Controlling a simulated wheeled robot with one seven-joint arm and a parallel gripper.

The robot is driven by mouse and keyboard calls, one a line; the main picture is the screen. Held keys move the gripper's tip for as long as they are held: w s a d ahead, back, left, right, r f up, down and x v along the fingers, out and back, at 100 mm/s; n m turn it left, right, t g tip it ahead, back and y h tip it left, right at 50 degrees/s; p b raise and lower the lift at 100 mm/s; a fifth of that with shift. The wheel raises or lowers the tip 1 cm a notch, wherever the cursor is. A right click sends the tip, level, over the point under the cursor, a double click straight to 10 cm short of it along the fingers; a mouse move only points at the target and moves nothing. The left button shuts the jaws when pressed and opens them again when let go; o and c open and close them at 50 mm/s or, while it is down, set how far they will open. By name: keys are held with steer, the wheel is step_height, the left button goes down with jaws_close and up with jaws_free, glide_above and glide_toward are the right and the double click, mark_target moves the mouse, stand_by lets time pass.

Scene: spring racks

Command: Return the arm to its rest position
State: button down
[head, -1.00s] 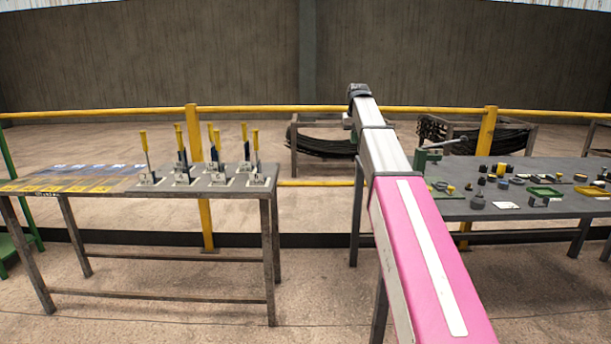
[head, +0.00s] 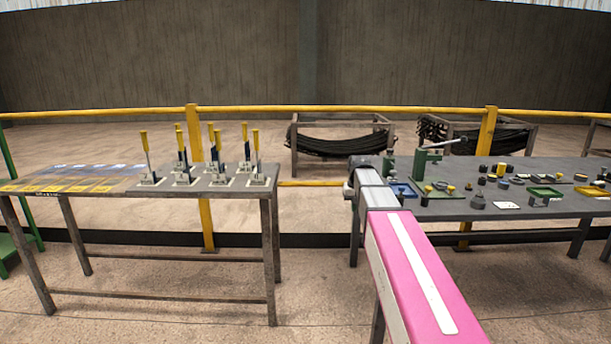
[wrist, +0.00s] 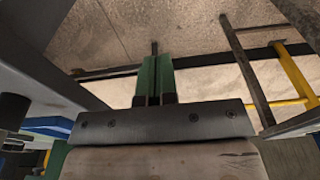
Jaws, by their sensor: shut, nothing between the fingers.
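My arm, pink and pale grey, runs up from the bottom right of the head view. Its far end (head: 362,168) is by the near left corner of the right table (head: 460,208).
The left table (head: 120,188) carries several yellow-handled levers (head: 213,150). The right table holds a green press (head: 425,160), a blue tray (head: 402,190) and small parts. Floor between the tables is open.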

steer(key=s+f+g, duration=0.1)
steer(key=s+f, duration=2.1)
steer(key=s, duration=0.3)
steer(key=shift+s+f, duration=0.15)
steer(key=shift+f, duration=0.25)
stand_by(0.4)
